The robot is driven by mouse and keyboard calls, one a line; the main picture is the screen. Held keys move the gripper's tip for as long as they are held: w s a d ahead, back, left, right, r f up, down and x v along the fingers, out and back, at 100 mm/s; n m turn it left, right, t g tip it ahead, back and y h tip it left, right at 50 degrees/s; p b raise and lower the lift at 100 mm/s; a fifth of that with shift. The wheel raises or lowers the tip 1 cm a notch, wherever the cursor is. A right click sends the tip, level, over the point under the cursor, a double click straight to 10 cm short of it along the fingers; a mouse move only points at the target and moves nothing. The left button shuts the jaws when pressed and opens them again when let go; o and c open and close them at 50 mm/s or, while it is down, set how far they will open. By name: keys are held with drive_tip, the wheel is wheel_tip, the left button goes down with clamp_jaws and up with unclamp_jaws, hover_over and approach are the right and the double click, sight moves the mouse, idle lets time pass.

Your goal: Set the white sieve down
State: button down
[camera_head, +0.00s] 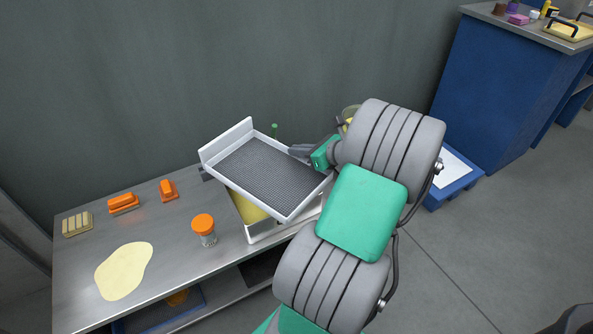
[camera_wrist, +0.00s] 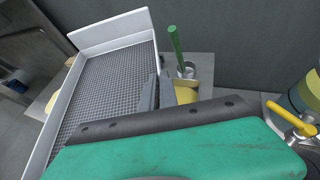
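The white sieve (camera_head: 262,172) is a shallow tray with a grey mesh floor and a taller wall at one end. It is over a white box (camera_head: 262,236) with yellow inside, at the right end of the metal table, and hides much of it. A gap between sieve and box is hard to judge. The sieve also fills the left of the wrist view (camera_wrist: 108,82). My gripper (camera_head: 297,151) is at the sieve's right side. In the wrist view its two fingers (camera_wrist: 158,92) close around the sieve's right rim.
On the metal table (camera_head: 180,235) are an orange-lidded jar (camera_head: 204,229), two orange objects (camera_head: 124,203), a tan block (camera_head: 77,224) and a flat yellow patch (camera_head: 124,270). A green-handled tool (camera_wrist: 175,45) stands behind the sieve. The table's middle has free room.

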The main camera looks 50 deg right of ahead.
drive_tip(key=d+f+b, duration=0.1)
drive_tip(key=f, duration=0.1)
drive_tip(key=w+d+f+b, duration=0.1)
drive_tip(key=f, duration=0.2)
drive_tip(key=w+d+f+b, duration=0.1)
drive_tip(key=f, duration=0.1)
drive_tip(key=shift+f, duration=0.35)
drive_tip(key=shift+f, duration=0.55)
drive_tip(key=c, duration=1.6)
unclamp_jaws()
drive_tip(key=shift+c, duration=0.2)
